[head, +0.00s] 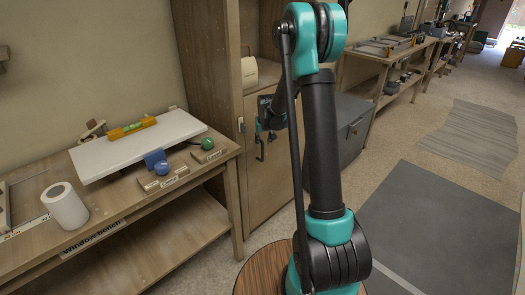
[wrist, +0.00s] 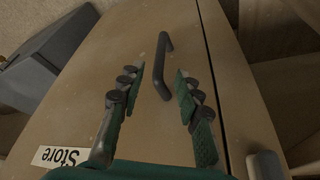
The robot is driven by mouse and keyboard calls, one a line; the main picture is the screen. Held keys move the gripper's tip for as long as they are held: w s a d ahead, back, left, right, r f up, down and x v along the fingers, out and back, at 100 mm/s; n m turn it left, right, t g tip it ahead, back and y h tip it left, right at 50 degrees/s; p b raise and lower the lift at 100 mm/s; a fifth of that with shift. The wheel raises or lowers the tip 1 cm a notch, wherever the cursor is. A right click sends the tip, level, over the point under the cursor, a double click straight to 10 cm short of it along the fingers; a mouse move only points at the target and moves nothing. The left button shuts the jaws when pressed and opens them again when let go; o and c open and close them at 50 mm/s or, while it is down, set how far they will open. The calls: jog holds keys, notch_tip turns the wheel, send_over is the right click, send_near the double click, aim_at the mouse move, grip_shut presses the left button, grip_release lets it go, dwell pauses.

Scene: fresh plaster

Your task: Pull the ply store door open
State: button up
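The ply store door (head: 272,185) is a tan wooden panel low on a tall cabinet, and it looks closed. In the wrist view the door (wrist: 130,45) fills the middle, with a thin seam along its right side and a white "Store" label (wrist: 68,157) at lower left. Its dark bar handle (wrist: 165,65) shows between my gripper's fingertips (wrist: 160,74). My gripper (head: 264,134) is open, one finger on each side of the handle in the picture, and it holds nothing. I cannot tell whether the handle is in depth between the fingers. My arm hides part of the door.
A pale latch-like piece (wrist: 265,166) sits right of the seam. A grey chest (head: 343,135) stands right of the door. The window bench (head: 190,175) is at left, with a white board (head: 138,140) and roll (head: 65,206). Floor with a dark mat (head: 440,225) is open at right.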

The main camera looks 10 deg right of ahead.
aim_at(263, 148)
jog(key=x, duration=0.8)
grip_shut()
dwell(0.4)
